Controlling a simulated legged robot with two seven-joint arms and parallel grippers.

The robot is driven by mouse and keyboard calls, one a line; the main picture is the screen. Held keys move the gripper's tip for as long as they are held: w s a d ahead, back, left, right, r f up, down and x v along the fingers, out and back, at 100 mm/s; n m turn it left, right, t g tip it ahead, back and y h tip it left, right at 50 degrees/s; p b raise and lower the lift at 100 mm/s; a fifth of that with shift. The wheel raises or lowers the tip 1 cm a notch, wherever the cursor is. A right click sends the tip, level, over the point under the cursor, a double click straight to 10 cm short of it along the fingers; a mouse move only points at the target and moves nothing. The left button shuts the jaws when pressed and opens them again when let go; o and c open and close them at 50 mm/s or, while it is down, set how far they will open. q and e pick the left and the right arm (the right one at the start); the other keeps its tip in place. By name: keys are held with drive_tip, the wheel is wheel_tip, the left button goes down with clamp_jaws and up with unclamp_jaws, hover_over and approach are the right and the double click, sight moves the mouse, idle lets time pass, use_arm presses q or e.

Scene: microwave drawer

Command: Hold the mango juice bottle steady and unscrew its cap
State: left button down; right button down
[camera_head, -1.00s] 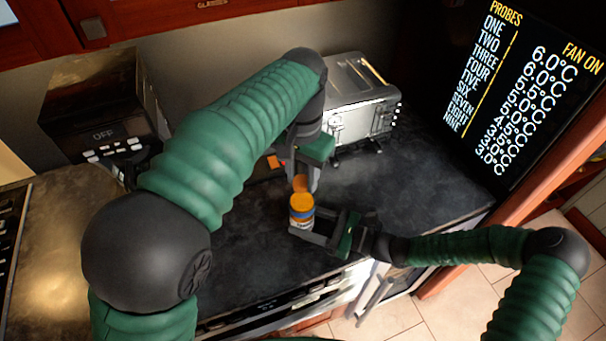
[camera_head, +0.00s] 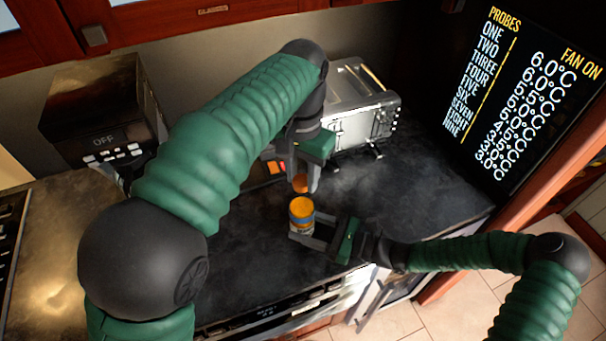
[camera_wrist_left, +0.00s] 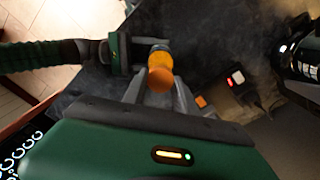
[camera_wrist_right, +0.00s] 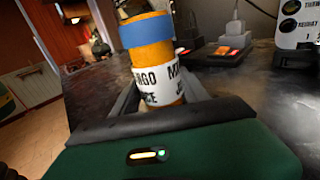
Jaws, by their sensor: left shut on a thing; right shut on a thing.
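The mango juice bottle (camera_head: 302,214) is orange with a blue band and a white lettered label (camera_wrist_right: 158,84). It stands roughly upright at the counter. My right gripper (camera_head: 302,236) is shut on its label part from the right side. The round orange cap (camera_head: 300,184) is in my left gripper (camera_head: 303,185), which is shut on it from above. A small gap shows between the cap and the bottle's top in the head view. In the left wrist view the cap (camera_wrist_left: 160,79) hides part of the bottle (camera_wrist_left: 160,56).
A silver toaster-like appliance (camera_head: 360,105) stands behind, right of my left gripper. Power sockets with red-lit switches (camera_wrist_right: 228,47) lie behind the bottle. A dark box reading OFF (camera_head: 105,110) stands at the left. The dark counter (camera_head: 425,185) is clear to the right.

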sight(303, 180)
use_arm(q)
drive_tip(key=shift+r, duration=0.15)
drive_tip(key=shift+r, duration=1.9)
use_arm(e)
drive_tip(key=shift+c, duration=2.4)
unclamp_jaws()
use_arm(q)
drive_tip(key=shift+f, duration=0.1)
use_arm(e)
drive_tip(key=shift+s+d, duration=0.1)
drive_tip(key=shift+d, duration=0.3)
use_arm(q)
drive_tip(key=shift+f+b, duration=0.45)
drive_tip(key=shift+b, duration=0.15)
use_arm(e)
drive_tip(key=v, duration=1)
drive_tip(key=shift+s+d, duration=0.15)
drive_tip(key=shift+d, duration=0.2)
drive_tip(key=shift+s+d, duration=0.15)
drive_tip(key=shift+d, duration=0.1)
use_arm(q)
drive_tip(key=shift+f, duration=0.15)
use_arm(e)
drive_tip(key=shift+s, duration=0.15)
